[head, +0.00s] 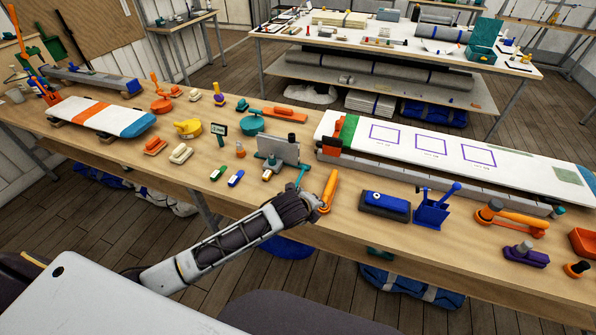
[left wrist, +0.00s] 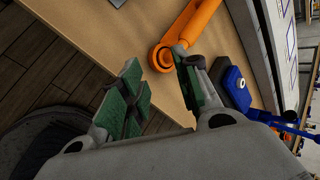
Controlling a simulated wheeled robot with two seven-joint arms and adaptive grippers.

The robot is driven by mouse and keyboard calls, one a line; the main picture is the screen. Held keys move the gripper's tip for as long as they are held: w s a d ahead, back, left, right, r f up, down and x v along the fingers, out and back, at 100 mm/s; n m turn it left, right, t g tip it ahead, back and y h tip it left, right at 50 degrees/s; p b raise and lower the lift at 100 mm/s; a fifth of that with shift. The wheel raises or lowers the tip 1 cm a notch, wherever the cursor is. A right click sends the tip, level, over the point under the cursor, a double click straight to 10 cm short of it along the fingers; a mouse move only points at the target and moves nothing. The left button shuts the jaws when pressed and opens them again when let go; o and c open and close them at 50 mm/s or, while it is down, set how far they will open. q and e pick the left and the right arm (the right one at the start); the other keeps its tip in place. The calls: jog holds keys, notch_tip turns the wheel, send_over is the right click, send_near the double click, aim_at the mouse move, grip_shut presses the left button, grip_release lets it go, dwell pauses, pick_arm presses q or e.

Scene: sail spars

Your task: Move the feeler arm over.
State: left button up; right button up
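An orange arm with a round end, seemingly the feeler arm (head: 331,183), stands at the table's front edge beside a grey plate on a dark stand (head: 279,150). In the left wrist view the orange arm (left wrist: 197,24) runs up and right from its round ring end. My left gripper (head: 321,207) is at the lower end of this arm. In the left wrist view its green-padded fingers (left wrist: 157,78) are apart, with the ring end just beyond the gap between the tips. I cannot tell whether a finger touches it. My right gripper is not in view.
A blue block on a dark base (head: 385,203) and a blue holder (head: 432,208) stand right of the orange arm. Another orange lever (head: 515,219) lies farther right. A long white panel (head: 450,150) lies behind. Small blue and green blocks (head: 236,178) lie left.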

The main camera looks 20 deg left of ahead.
aim_at(304, 169)
pick_arm(q)
jog(key=w+a+m, duration=0.1)
jog(key=w+m, duration=0.1)
jog(key=w+a+m, duration=0.1)
jog(key=w+m, duration=0.1)
jog(key=w+a+m+t, duration=0.1)
jog(key=w+m, duration=0.1)
jog(key=shift+w+m, duration=0.3)
jog(key=shift+w, duration=0.05)
jog(key=w+a+m, duration=0.4)
jog(key=w+a+m+t+y, duration=0.1)
jog(key=w+a+m, duration=0.1)
jog(key=w+a, duration=0.1)
jog(key=shift+r, duration=0.4)
jog(key=shift+f, duration=0.1)
jog(key=shift+x, duration=1)
jog(key=shift+w+f, duration=0.2)
jog(key=shift+w, duration=0.1)
jog(key=shift+b+x, duration=1.15)
jog(key=shift+b, duration=0.1)
jog(key=shift+b+x, duration=1.4)
jog(key=shift+b, duration=0.7)
jog(key=shift+r, duration=0.1)
jog(key=c, duration=0.5)
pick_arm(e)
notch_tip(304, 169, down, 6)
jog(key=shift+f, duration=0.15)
